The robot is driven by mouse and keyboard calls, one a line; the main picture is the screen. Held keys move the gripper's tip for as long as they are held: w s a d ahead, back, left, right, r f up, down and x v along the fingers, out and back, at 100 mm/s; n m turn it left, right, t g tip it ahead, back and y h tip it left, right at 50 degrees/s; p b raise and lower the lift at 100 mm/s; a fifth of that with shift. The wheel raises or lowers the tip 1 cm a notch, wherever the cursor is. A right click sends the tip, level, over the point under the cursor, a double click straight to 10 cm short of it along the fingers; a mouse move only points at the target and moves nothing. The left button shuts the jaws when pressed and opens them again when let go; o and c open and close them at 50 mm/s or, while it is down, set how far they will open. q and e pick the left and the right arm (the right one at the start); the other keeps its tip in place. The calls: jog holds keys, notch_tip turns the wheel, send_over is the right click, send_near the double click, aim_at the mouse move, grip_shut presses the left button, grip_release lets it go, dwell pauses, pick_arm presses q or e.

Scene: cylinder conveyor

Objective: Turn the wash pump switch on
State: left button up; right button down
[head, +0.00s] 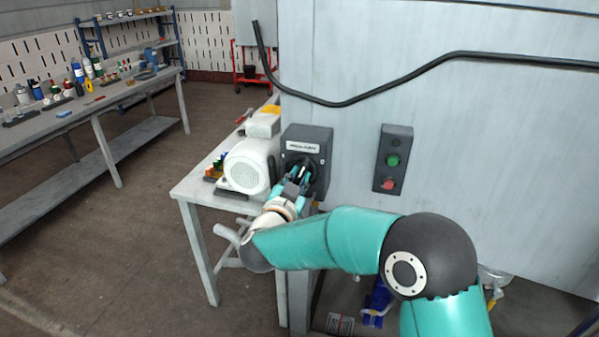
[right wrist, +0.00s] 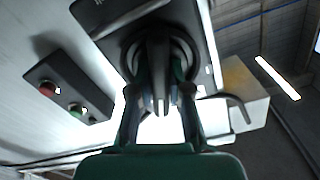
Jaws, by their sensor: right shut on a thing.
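The wash pump switch is a dark grey box (head: 318,142) with a white label, fixed on the light grey cabinet wall. Its round dark rotary knob (right wrist: 160,62) shows large in the right wrist view. My right gripper (head: 301,174) is at the front of the switch. In the right wrist view its two fingers (right wrist: 160,100) stand on both sides of the knob's handle and are closed on it. The exact handle angle is partly hidden by the gripper in the head view. My left gripper is not in view.
A button box (head: 393,158) with a green and a red button is on the wall right of the switch. A white motor (head: 247,165) stands on a small table (head: 185,190) left of the switch. A workbench (head: 100,108) with bottles runs along the left. The floor between is clear.

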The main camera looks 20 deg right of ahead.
jog(key=shift+f+n+p, duration=0.2)
jog(key=shift+n+p, duration=0.4)
jog(key=shift+n, duration=0.55)
jog(key=shift+f+n+p, duration=0.2)
jog(key=shift+n+p, duration=0.35)
jog(key=shift+n, duration=0.6)
jog(key=c, duration=1.1)
grip_release()
jog(key=shift+r, duration=0.2)
jog(key=shift+s, duration=0.15)
jog(key=v, duration=1.1)
jog(key=shift+s+a, duration=0.25)
jog(key=shift+a, duration=0.05)
